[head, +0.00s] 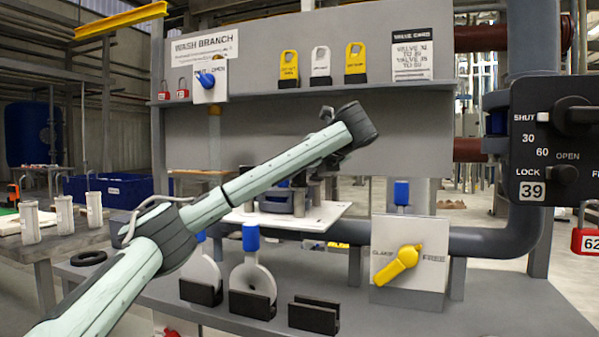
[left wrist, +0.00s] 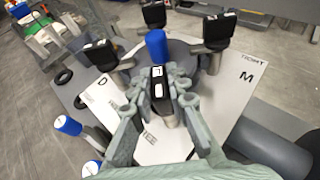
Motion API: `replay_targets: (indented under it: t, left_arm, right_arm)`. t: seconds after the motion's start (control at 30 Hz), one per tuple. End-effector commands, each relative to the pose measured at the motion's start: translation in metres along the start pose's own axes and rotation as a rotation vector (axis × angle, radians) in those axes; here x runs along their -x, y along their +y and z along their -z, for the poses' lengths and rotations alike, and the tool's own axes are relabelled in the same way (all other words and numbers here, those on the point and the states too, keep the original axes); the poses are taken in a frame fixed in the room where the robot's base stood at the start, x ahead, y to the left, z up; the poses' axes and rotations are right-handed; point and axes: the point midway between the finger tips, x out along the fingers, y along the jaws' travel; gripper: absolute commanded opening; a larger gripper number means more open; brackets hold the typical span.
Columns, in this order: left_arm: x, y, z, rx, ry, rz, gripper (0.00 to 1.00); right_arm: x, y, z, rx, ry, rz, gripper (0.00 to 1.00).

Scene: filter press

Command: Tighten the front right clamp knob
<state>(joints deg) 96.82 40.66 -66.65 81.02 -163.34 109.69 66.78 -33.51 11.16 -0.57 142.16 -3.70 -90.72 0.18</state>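In the left wrist view, a black clamp knob (left wrist: 159,88) with white marks stands on a metal post. My left gripper (left wrist: 159,84) has its two fingers apart, one on each side of this knob. Whether they touch it I cannot tell. Other black clamp knobs stand at the left (left wrist: 101,55), far middle (left wrist: 154,14) and right (left wrist: 219,28), around a blue handle (left wrist: 157,45). A white plate (left wrist: 236,92) below carries lettering. In the head view my left arm hides most of the clamp, and the gripper's fingers do not show clearly. My right gripper is in neither view.
A yellow lever (head: 397,264) on a white panel stands right of the clamp. Blue-handled discs (head: 252,280) sit in black holders at the front. A grey backboard (head: 400,140) rises behind, and a black switch box (head: 560,150) is at the right.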

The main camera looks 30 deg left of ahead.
Motion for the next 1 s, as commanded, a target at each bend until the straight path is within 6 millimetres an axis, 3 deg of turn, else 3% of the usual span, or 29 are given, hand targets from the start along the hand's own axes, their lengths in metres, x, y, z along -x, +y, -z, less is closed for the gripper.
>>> replay_targets:
  t: [0.17,0.5,0.8,1.0]
  left_arm:
    - [-0.001,0.001,0.002,-0.003,0.004,-0.003,0.36]
    - [0.003,0.0,0.001,-0.002,0.001,0.0,0.36]
    - [0.045,-0.002,-0.004,-0.003,-0.009,0.009,0.36]
    - [0.061,0.002,-0.003,0.0,-0.006,-0.001,0.36]
  right_arm:
    - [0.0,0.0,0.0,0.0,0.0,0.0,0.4]
    - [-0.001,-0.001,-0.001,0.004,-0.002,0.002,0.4]
    - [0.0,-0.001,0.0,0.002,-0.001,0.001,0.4]
    - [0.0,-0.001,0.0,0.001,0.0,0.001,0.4]
